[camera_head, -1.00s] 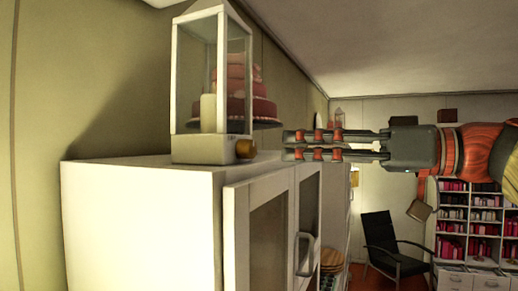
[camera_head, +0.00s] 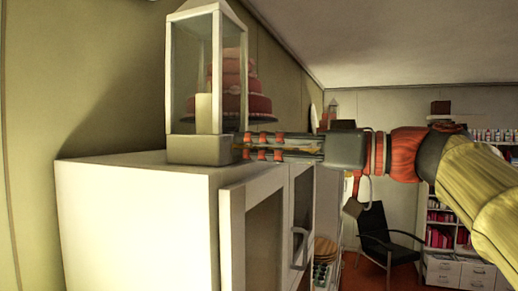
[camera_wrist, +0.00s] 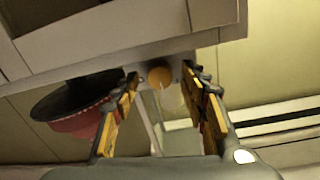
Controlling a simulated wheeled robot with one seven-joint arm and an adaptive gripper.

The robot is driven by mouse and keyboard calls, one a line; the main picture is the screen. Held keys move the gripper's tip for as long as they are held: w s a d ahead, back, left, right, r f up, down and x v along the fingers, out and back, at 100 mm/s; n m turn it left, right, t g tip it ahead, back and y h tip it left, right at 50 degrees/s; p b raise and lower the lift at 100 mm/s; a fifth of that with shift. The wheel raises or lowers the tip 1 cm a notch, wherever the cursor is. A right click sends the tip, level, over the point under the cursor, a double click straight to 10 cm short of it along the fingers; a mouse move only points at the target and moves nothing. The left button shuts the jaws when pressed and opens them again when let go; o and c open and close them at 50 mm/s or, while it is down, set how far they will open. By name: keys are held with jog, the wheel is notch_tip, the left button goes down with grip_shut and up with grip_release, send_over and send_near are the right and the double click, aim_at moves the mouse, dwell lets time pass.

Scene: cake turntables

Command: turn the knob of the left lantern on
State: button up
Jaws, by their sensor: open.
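The left lantern (camera_head: 188,149) has a white frame, glass panes and a pale candle (camera_head: 203,113) inside. It stands upright on top of a white cabinet. Its round orange-brown knob (camera_wrist: 160,77) shows on the base in the wrist view, between my two fingertips. In the head view the knob is mostly hidden by my fingers. My gripper (camera_head: 242,146) is open, reaching in from the right with its tips at the lantern base. I cannot tell whether the fingers touch the knob.
A tiered pink-red cake (camera_head: 260,104) on a dark plate stands just behind the lantern, close to my fingers; it also shows in the wrist view (camera_wrist: 82,122). The white cabinet (camera_head: 135,220) lies below. A black chair (camera_head: 385,240) and bookshelves are farther back at right.

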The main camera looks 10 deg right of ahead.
jog(key=shift+c, duration=1.2)
grip_shut()
jog(key=shift+m+b, duration=0.75)
jog(key=shift+m, duration=0.65)
jog(key=shift+o, duration=0.7)
grip_release()
jog(key=shift+o, duration=0.5)
jog(key=shift+d, duration=0.1)
jog(key=v, duration=1.2)
jog(key=shift+r, duration=0.1)
